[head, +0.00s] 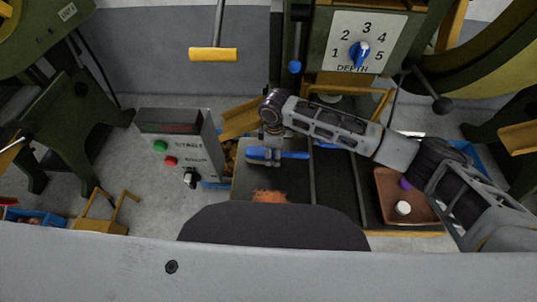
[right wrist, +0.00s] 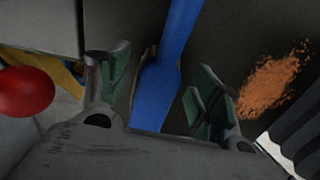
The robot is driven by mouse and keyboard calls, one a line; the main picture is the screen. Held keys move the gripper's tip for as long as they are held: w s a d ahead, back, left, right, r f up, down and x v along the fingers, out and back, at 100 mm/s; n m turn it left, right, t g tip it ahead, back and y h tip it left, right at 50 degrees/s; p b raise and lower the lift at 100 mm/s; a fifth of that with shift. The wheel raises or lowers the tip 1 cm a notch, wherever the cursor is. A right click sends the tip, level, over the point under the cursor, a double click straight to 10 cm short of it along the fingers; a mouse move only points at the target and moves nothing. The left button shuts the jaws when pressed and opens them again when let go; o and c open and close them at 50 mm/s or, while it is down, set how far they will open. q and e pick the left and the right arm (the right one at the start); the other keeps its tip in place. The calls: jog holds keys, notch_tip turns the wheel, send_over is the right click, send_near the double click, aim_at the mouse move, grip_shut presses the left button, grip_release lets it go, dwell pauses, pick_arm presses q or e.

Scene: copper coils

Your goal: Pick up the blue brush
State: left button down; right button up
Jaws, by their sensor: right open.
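The blue brush (head: 296,155) lies across the dark work surface in the head view, left of centre. My right gripper (head: 268,156) is over its left part, and the wrist covers some of it. In the right wrist view, the brush's blue handle (right wrist: 165,80) runs between the two open fingers of the gripper (right wrist: 156,78), with a gap visible on the right side. Whether the fingers are level with the brush is hard to tell. My left gripper is not in view.
Orange-brown powder (head: 269,196) lies on the dark surface (head: 336,185) near the brush. A control box (head: 182,150) with green and red buttons stands close on the left. A brown tray (head: 418,215) with a white cap is at right. The depth-dial machine (head: 345,42) stands behind.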

jog(key=shift+f, duration=0.65)
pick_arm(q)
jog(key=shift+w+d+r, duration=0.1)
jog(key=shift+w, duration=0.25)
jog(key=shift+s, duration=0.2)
pick_arm(e)
jog(key=shift+c, duration=0.3)
jog(key=c, duration=1.1)
jog(key=shift+r, duration=0.1)
